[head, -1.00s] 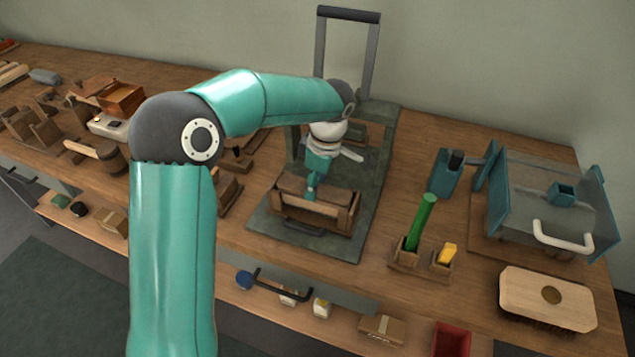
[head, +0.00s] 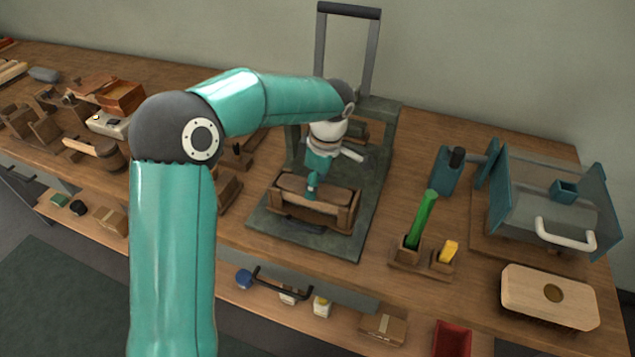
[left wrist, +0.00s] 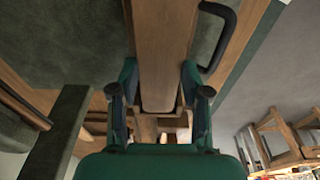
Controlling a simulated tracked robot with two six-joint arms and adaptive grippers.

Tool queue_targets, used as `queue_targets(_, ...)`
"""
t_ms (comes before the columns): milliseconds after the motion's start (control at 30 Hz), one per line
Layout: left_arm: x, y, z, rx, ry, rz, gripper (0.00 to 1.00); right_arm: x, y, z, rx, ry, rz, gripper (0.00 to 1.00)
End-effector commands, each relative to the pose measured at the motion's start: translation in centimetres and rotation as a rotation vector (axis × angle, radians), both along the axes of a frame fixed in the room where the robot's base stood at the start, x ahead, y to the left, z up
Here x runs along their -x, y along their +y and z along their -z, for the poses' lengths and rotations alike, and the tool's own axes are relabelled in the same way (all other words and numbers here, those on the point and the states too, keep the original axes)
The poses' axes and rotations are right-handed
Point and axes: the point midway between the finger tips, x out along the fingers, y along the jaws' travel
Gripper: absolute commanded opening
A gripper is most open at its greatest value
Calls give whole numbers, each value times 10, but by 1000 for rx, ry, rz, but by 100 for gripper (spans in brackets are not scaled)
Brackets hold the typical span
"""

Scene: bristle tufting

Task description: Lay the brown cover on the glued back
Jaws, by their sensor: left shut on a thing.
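The brown cover (head: 335,194) is a dark, flat, rounded slab. In the head view it is at the top of a wooden cradle (head: 345,217) on the grey-green press base (head: 262,222). My left gripper (head: 312,187) comes down from above and grips the cover near its middle. In the left wrist view a long brown board (left wrist: 160,65) lies between the two fingers of the left gripper (left wrist: 160,97). The glued back cannot be seen. I cannot tell whether the cover touches what is under it. My right gripper is not in view.
A tall press handle (head: 347,12) stands behind. Wooden parts crowd the left bench.

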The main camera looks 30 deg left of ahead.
Motion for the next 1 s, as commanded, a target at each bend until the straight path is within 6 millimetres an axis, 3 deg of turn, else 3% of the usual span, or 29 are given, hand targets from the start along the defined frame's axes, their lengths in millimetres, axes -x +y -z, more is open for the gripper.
queue_targets(267,0,0,5,0,0,0,13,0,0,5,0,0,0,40)
queue_targets(300,0,0,5,0,0,0,49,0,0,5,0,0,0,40)
queue_targets(467,0,0,4,0,0,0,75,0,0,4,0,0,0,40)
queue_targets(700,0,0,4,0,0,1,76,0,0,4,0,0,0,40)
queue_targets(833,0,0,5,0,0,1,97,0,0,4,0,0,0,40)
queue_targets(1000,0,0,5,0,0,1,97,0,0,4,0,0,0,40)
